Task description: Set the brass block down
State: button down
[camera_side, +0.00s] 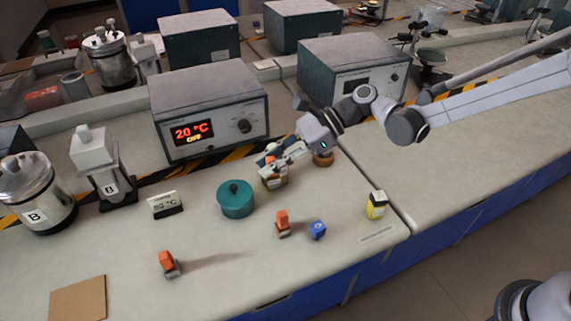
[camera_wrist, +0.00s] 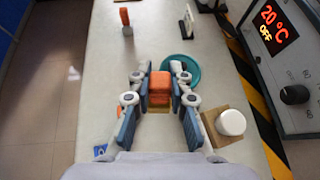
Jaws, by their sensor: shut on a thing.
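My gripper (camera_side: 271,165) is over the bench, just right of the teal lidded pot (camera_side: 235,199). It is shut on a block with an orange top (camera_wrist: 160,84) and a yellowish, brass-coloured lower part (camera_wrist: 158,108), which I take to be the brass block. In the wrist view the block sits between both fingers, with the teal pot (camera_wrist: 182,66) partly hidden beyond it. In the side view the fingers partly cover it. I cannot tell whether its underside touches anything.
A brown board (camera_side: 78,299) lies front left. A white cylinder (camera_wrist: 231,122) is close beside the right finger. The heater unit (camera_side: 208,112) stands behind.

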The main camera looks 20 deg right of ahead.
jog(key=w+a+m+t, duration=0.3)
jog(key=w+a, duration=0.3)
jog(key=w, duration=0.1)
jog(key=shift+h, duration=0.4)
jog(key=shift+s+a+f, duration=0.3)
jog(key=shift+a+f, duration=1.45)
jog(key=shift+a, duration=0.15)
jog(key=shift+s+a+f, duration=0.25)
jog(key=shift+a+f, duration=1.45)
jog(key=shift+a, duration=0.25)
jog(key=shift+s+a+f, duration=0.3)
jog(key=shift+a+f, duration=1.45)
jog(key=shift+a, duration=0.15)
jog(key=shift+f, duration=0.1)
jog(key=c, duration=1.3)
grip_release()
jog(key=shift+o, duration=0.2)
